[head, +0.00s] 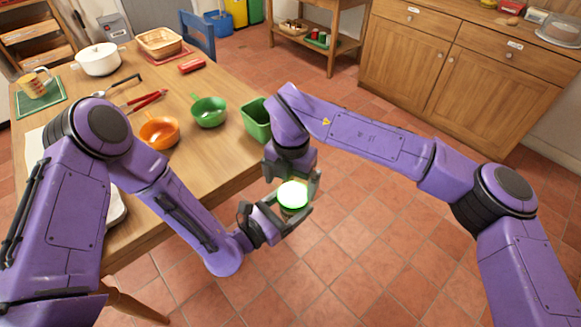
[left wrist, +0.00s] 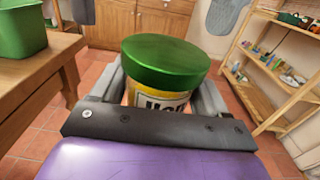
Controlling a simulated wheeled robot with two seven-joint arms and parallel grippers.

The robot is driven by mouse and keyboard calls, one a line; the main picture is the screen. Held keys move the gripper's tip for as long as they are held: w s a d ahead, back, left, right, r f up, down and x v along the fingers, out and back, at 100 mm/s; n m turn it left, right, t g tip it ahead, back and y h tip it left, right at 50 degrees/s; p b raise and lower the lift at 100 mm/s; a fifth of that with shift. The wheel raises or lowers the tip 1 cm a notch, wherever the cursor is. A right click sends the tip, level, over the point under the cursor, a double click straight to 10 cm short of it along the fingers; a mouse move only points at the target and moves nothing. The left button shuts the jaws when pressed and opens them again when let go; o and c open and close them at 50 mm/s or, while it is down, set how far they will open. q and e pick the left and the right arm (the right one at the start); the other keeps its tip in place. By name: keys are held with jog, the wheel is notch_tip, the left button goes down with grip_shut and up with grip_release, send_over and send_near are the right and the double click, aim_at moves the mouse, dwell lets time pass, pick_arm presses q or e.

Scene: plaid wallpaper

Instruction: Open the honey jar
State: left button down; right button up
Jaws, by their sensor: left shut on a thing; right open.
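The honey jar has a green lid (head: 293,192) and a yellow and white label (left wrist: 160,100). My left gripper (head: 287,211) is shut around the jar's body and holds it upright in the air, off the table's near right corner. The lid is on the jar; in the left wrist view the lid (left wrist: 165,58) stands clear above my left fingers. My right gripper (head: 292,177) is open and points down close to the lid in the head view. No right finger touches the lid in the left wrist view. Most of the jar's body is hidden in the head view.
The wooden table (head: 215,165) carries a green container (head: 255,121), a green bowl (head: 208,111), an orange pan (head: 159,131) and a white pot (head: 98,59). Shelves (left wrist: 275,65) stand at right in the left wrist view. The tiled floor (head: 370,240) under the jar is clear.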

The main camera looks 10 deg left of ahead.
jog(key=shift+f, duration=1.4)
jog(key=c, duration=1.1)
jog(key=n, duration=0.3)
jog(key=shift+r, duration=0.2)
jog(key=shift+o, duration=0.2)
jog(key=n, duration=0.3)
jog(key=shift+s+a+n, duration=0.15)
jog(key=shift+n, duration=0.15)
jog(key=shift+f, duration=0.1)
jog(key=shift+r, duration=0.2)
jog(key=shift+r, duration=0.65)
jog(key=shift+d+r, duration=0.2)
